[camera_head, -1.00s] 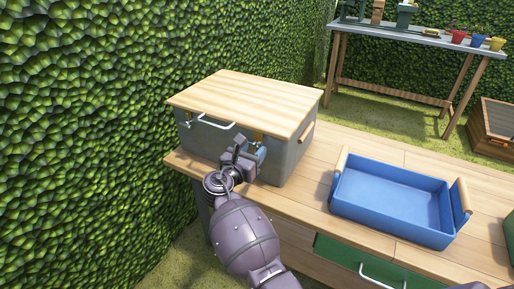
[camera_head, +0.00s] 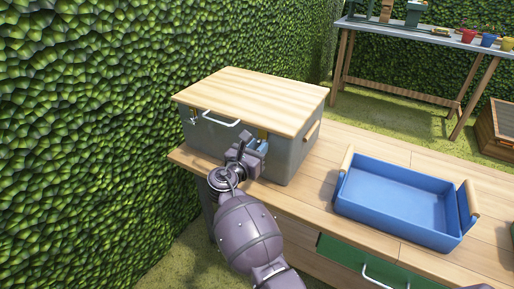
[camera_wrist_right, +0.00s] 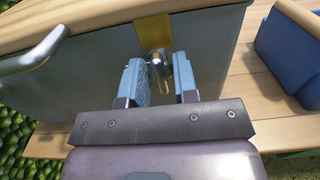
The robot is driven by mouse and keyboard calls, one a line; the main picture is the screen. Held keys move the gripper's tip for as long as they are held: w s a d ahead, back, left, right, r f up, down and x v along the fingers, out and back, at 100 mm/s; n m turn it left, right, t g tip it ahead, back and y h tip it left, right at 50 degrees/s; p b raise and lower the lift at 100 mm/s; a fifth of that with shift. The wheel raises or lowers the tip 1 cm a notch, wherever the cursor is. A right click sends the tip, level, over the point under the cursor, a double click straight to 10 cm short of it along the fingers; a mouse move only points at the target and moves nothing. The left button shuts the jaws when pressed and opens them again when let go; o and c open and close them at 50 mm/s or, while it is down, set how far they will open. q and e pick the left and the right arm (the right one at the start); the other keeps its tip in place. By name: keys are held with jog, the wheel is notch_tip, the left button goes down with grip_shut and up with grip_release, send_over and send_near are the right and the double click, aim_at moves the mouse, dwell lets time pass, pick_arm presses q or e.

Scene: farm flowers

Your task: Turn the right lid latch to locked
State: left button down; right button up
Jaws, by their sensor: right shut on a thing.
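A grey box with a wooden lid (camera_head: 250,98) stands at the left end of the wooden bench, its lid closed. The right lid latch, a metal knob (camera_wrist_right: 158,72) below a yellow plate (camera_wrist_right: 153,31), is on the box's front. In the head view, my gripper hides most of it; the yellow plate (camera_head: 262,134) shows just above. My right gripper (camera_head: 257,146) is at the latch. My left gripper is out of view.
A silver handle (camera_head: 221,120) sticks out from the box front, left of my gripper. A left latch (camera_head: 193,119) sits near the left corner. A blue tray (camera_head: 400,213) stands on the bench to the right. A hedge rises close on the left.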

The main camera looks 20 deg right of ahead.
jog(key=shift+m, duration=0.3)
pick_arm(q)
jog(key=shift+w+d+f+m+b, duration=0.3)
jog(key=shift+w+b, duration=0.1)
jog(key=shift+b, duration=0.85)
pick_arm(e)
jog(key=m, duration=1.7)
jog(key=shift+s+d+f, duration=0.15)
jog(key=shift+s+f, duration=0.05)
jog(key=shift+f, duration=0.1)
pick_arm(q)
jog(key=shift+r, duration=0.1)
pick_arm(e)
jog(key=shift+m, duration=0.3)
jog(key=o, duration=0.9)
jog(key=shift+c, duration=0.2)
